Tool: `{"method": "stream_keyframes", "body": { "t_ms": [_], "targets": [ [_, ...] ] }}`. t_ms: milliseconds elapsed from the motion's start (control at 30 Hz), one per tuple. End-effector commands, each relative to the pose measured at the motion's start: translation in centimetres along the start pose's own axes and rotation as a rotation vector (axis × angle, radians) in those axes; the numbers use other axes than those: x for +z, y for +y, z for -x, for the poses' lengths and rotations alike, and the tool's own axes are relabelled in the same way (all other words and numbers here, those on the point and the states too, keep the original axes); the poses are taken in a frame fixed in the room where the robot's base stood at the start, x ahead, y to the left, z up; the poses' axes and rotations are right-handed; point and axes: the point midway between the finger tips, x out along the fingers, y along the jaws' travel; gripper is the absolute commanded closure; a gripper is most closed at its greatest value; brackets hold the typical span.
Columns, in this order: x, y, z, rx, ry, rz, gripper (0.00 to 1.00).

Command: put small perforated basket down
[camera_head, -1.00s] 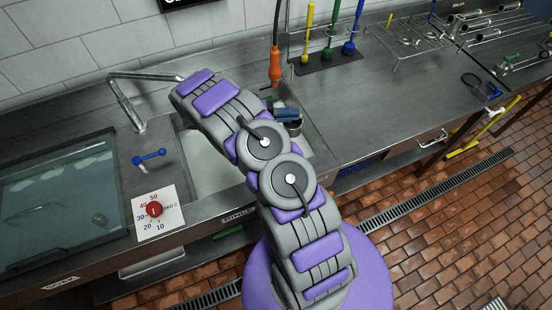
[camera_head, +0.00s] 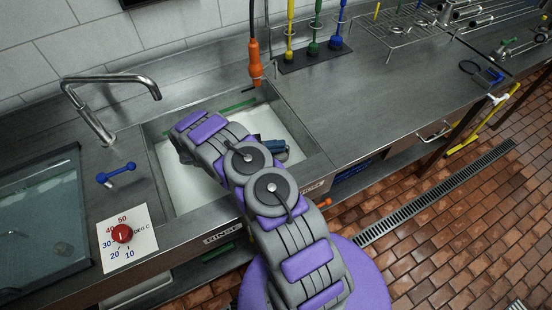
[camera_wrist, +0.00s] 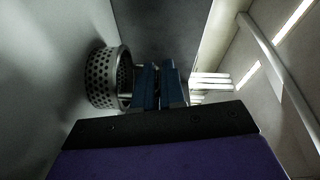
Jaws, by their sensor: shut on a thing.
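The small perforated basket (camera_wrist: 103,80) is a round metal cup with holes, at the left of the wrist view. My gripper (camera_wrist: 158,68) has blue fingers and is shut on the basket at its right side; the exact grip point is hard to see. The basket appears tilted, with its open side toward the fingers. In the head view my gripper (camera_head: 272,146) is inside the sink area, partly behind my arm. The basket is hidden there. I cannot tell whether it touches the sink (camera_head: 183,190).
A tap (camera_head: 112,82) and blue lever (camera_head: 116,173) stand left of the sink. An orange hanging nozzle (camera_head: 255,70) is behind it. A red temperature dial (camera_head: 122,233) sits at front left. Coloured upright tools (camera_head: 313,47) stand at the back. The counter right of the sink has free room.

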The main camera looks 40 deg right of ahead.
Motion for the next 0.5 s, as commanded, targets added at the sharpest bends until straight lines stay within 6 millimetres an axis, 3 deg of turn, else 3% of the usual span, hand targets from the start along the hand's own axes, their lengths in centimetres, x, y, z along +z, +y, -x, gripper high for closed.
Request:
{"method": "stream_keyframes", "body": {
  "t_ms": [33,500],
  "targets": [
    [0.0,1.0,0.2,-0.003,-0.001,0.001,1.00],
    [0.8,5.3,0.3,-0.004,0.000,-0.002,1.00]
  ]
}}
